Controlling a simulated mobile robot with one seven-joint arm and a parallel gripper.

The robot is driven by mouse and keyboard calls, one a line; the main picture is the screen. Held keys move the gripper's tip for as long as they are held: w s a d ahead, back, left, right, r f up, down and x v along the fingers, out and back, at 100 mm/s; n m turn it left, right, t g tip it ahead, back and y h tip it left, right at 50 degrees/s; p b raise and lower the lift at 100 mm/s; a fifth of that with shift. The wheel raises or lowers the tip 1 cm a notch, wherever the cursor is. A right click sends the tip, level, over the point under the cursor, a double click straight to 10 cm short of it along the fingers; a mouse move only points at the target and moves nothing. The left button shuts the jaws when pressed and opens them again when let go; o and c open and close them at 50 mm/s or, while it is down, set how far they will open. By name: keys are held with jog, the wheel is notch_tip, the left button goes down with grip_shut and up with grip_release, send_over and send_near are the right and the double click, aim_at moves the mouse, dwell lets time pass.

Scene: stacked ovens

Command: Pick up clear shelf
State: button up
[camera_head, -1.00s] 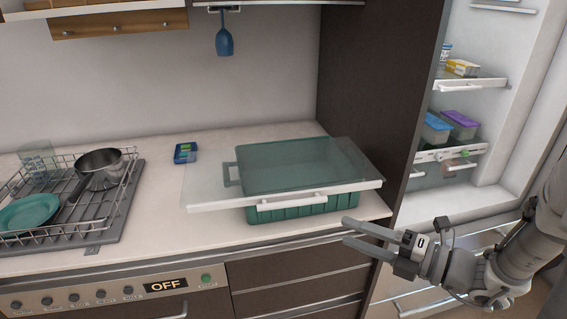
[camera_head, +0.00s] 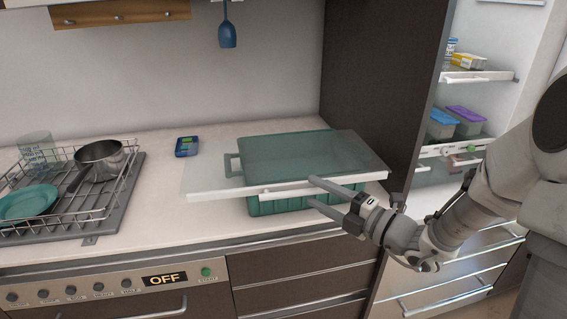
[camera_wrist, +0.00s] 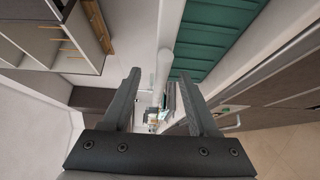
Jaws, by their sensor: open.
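The clear shelf (camera_head: 205,181) is a flat see-through panel with a white front edge and a white bar handle. It rests tilted slightly on top of a green bin (camera_head: 262,207) on the counter. My gripper (camera_head: 312,191) is open at the right part of the shelf's front edge, with one finger above and one below the white edge. In the wrist view the white handle bar (camera_wrist: 162,72) lies between my open fingers (camera_wrist: 164,88), and the green bin (camera_wrist: 215,38) shows beyond. I cannot tell whether the fingers touch the shelf.
A dish rack (camera_head: 110,203) with a pot (camera_head: 100,158) and a teal plate (camera_head: 28,203) stands at the left. A dark tall panel (camera_head: 370,80) and an open fridge (camera_head: 500,50) are at the right. The left counter middle is clear.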

jog(key=b+x, duration=0.1)
jog(key=x, duration=0.4)
jog(key=shift+d+f, duration=0.1)
grip_shut()
dwell(1.2)
